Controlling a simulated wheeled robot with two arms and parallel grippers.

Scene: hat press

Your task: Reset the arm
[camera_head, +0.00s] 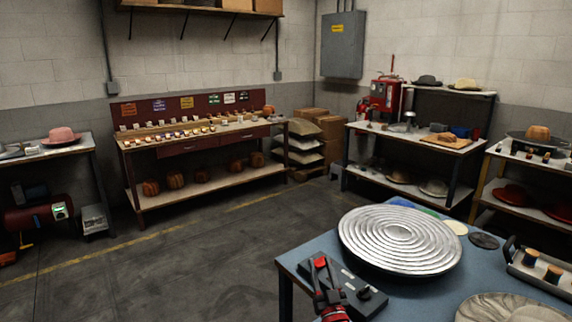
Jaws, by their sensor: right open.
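My right gripper (322,268) is at the bottom centre of the head view, above the near-left corner of the blue table (296,262). Its two dark fingers are apart with nothing seen between them. It overlaps a dark control box (364,296) with a knob; I cannot tell whether it touches the box. Most of the right arm is below the picture. My left gripper is not in view.
A large ringed metal disc (400,240) lies on the blue table, with a tray (540,266) at its right. A workbench (195,140) and a shelf with hats (420,130) stand behind. The grey floor (190,260) at left is open.

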